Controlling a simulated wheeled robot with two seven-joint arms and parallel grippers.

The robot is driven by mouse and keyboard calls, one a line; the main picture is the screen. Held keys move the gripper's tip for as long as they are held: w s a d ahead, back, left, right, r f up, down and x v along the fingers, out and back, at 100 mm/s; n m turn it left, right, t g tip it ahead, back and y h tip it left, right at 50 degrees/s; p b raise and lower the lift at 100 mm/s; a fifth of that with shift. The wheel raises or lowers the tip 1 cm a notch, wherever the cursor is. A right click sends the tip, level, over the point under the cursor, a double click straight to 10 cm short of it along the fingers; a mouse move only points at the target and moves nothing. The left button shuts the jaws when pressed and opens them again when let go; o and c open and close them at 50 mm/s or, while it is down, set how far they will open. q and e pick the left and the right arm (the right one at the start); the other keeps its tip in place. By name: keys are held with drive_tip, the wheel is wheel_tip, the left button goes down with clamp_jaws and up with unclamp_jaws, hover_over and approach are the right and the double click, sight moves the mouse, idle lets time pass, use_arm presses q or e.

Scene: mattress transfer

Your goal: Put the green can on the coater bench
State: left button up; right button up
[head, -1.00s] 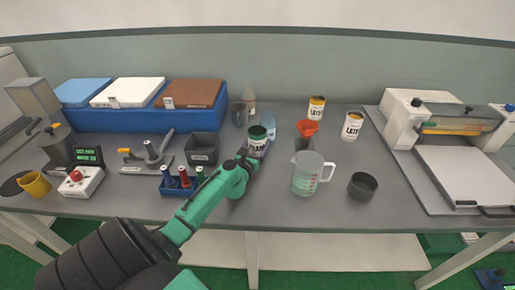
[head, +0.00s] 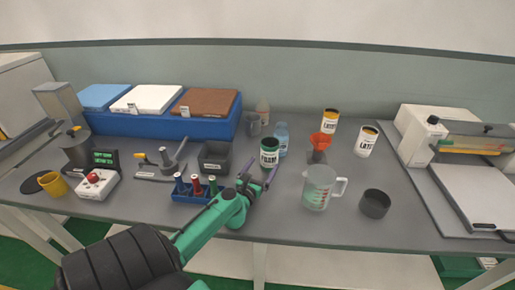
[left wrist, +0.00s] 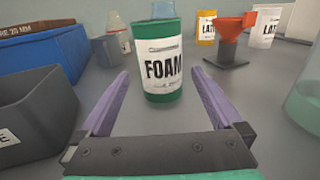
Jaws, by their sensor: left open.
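The green can (head: 269,153), with a white label reading FOAM, stands upright on the grey bench (head: 330,228), the same bench that carries the coater (head: 480,170) at the right. The can also shows in the left wrist view (left wrist: 162,62). My left gripper (head: 259,172) is open and empty in front of the can. In the left wrist view its two purple fingers (left wrist: 160,85) point toward the can, one on each side of its lower part, with gaps visible. My right gripper is not in view.
A blue bottle (head: 282,138) stands close behind the can. A dark bin (head: 215,157) and a tube rack (head: 190,192) are to the left. An orange funnel (head: 321,142), a clear jug (head: 318,188) and a dark cup (head: 375,203) are to the right.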

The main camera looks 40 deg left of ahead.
use_arm(q)
drive_tip(key=v, duration=0.5)
drive_tip(key=shift+w, duration=0.1)
idle(0.3)
